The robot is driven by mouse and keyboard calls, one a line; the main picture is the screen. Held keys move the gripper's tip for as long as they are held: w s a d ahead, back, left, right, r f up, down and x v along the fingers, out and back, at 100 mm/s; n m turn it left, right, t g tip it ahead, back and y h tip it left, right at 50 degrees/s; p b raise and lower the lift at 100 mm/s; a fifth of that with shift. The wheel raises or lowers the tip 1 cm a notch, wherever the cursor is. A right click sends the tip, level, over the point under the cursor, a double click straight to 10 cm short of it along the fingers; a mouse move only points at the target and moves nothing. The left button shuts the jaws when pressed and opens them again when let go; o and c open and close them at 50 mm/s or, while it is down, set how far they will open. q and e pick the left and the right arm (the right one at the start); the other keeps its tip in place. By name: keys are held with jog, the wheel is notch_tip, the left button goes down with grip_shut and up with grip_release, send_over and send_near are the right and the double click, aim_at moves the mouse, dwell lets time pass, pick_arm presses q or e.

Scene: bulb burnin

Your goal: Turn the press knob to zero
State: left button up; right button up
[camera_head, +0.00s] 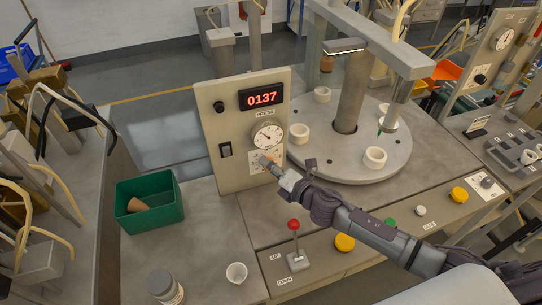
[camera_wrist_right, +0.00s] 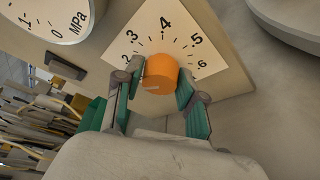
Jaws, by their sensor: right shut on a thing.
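The press panel (camera_head: 210,140) stands upright at the middle of the bench. Its orange press knob (camera_wrist_right: 157,72) sits on a white dial plate (camera_wrist_right: 196,45) with numbers; 2, 3, 4, 5 and 6 are readable. A small pale mark shows low on the knob's face. My right gripper (camera_wrist_right: 160,82) is shut on the knob, one finger on each side. In the head view the right gripper (camera_head: 276,170) reaches the plate from the right and mostly hides the knob. The zero on the plate cannot be made out. My left gripper is not in view.
A pressure gauge (camera_head: 267,136) and a red display (camera_head: 262,97) reading 0137 are above the knob. A turntable with white rings (camera_head: 375,157) stands to the right. A red-topped lever (camera_head: 294,226), green bin (camera_head: 140,222), white cup (camera_head: 237,273) and jar (camera_head: 164,286) are nearby.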

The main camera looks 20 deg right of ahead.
jog(key=shift+a+n+g+h+p, duration=0.1)
jog(key=shift+n+g+h+p, duration=0.15)
jog(key=shift+n+h+p, duration=1.8)
jog(key=shift+a+n+g+h+p, duration=0.1)
jog(key=shift+n+g+h+p, duration=0.15)
jog(key=shift+n+h+p, duration=1.8)
jog(key=shift+n+y+p, duration=0.5)
jog(key=shift+n+y, duration=0.2)
jog(key=shift+n, duration=0.3)
jog(key=o, duration=1.1)
jog(key=v, duration=1.2)
jog(key=shift+d, duration=0.1)
